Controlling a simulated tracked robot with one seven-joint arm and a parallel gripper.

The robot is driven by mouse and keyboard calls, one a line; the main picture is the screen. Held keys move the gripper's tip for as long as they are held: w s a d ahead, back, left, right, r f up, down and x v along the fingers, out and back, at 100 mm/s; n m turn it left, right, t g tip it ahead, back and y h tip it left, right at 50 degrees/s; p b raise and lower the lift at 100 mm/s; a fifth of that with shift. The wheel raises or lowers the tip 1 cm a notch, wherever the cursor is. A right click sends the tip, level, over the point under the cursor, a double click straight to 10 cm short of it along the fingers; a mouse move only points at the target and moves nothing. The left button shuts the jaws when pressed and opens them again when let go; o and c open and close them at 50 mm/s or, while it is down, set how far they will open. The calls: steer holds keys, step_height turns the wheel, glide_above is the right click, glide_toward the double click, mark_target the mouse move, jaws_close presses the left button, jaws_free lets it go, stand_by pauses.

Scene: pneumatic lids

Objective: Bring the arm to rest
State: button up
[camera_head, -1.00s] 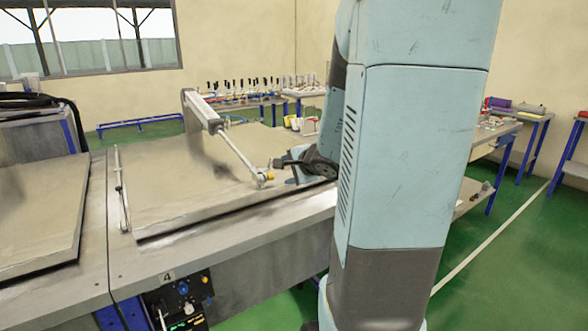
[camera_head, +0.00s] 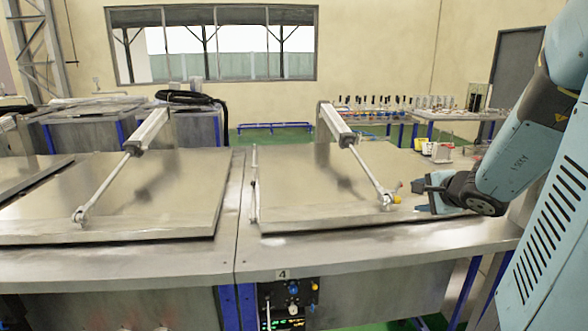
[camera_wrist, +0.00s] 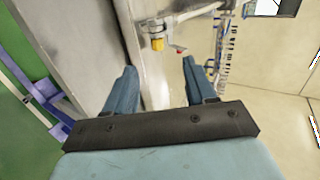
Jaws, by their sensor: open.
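My gripper (camera_head: 424,196) is at the right end of a flat metal lid (camera_head: 300,200) on the bench in the head view. In the wrist view my gripper (camera_wrist: 158,85) has its two blue fingers spread with nothing between them. The yellow fitting also shows in the wrist view (camera_wrist: 157,44), beyond the fingertips. The fingers look apart from it. My arm enters from the right.
A second lid (camera_head: 120,190) with its own cylinder lies flat on the left. A control panel marked 4 (camera_head: 288,300) is on the bench front. A back table (camera_head: 470,116) holds small items. Green floor (camera_head: 283,138) shows behind the benches.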

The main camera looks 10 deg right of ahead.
steer(key=s+a+r+n+g+y, duration=0.25)
steer(key=s+a+n, duration=0.2)
steer(key=a, duration=0.35)
steer(key=s+a+r+n+g+y, duration=0.2)
steer(key=s+a+r+n, duration=0.15)
steer(key=a+n, duration=0.4)
steer(key=s+n+g+h, duration=0.2)
steer(key=s+n+h, duration=0.2)
steer(key=s, duration=0.8)
steer(key=shift+d+r+n+h, duration=0.15)
steer(key=shift+r+n+h, duration=0.25)
steer(key=shift+h, duration=0.25)
